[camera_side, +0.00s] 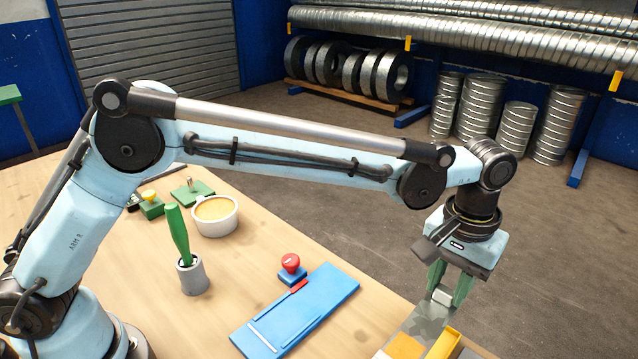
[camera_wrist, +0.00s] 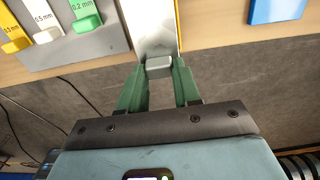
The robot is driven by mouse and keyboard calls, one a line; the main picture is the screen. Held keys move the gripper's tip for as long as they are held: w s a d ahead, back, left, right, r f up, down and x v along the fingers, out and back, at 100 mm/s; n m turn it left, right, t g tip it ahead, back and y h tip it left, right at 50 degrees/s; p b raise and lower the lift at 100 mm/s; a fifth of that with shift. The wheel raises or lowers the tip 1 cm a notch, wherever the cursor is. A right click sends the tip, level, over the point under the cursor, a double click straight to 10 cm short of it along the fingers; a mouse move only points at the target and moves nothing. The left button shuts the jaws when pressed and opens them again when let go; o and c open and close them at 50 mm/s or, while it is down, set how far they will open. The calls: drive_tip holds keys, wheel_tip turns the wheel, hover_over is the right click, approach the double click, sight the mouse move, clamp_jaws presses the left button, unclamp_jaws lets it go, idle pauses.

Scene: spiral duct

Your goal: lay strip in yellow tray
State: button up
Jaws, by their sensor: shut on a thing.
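My gripper (camera_side: 452,284) has green fingers pointing down and is shut on a small grey block at the near end of a shiny metal strip (camera_side: 428,318). In the wrist view the fingers (camera_wrist: 159,72) close around this block, and the strip (camera_wrist: 152,25) runs away from it out of the top of the frame. A yellow wall of the tray (camera_side: 445,343) shows beside the strip at the bottom of the side view. A yellow edge (camera_wrist: 179,22) also runs along the strip in the wrist view. I cannot tell whether the strip touches the tray.
A grey rack (camera_wrist: 90,50) with yellow, white and green thickness tags stands close beside the strip. A blue board (camera_side: 297,312), a red-knobbed stamp (camera_side: 291,268), a green-handled tool in a cup (camera_side: 193,275) and a white bowl (camera_side: 214,222) occupy the table.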

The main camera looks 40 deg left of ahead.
drive_tip(key=shift+s+d+f, duration=0.1)
drive_tip(key=shift+d+f, duration=0.15)
drive_tip(key=shift+f, duration=3.55)
drive_tip(key=o, duration=1.6)
drive_tip(key=shift+c, duration=0.2)
drive_tip(key=shift+r, duration=3.5)
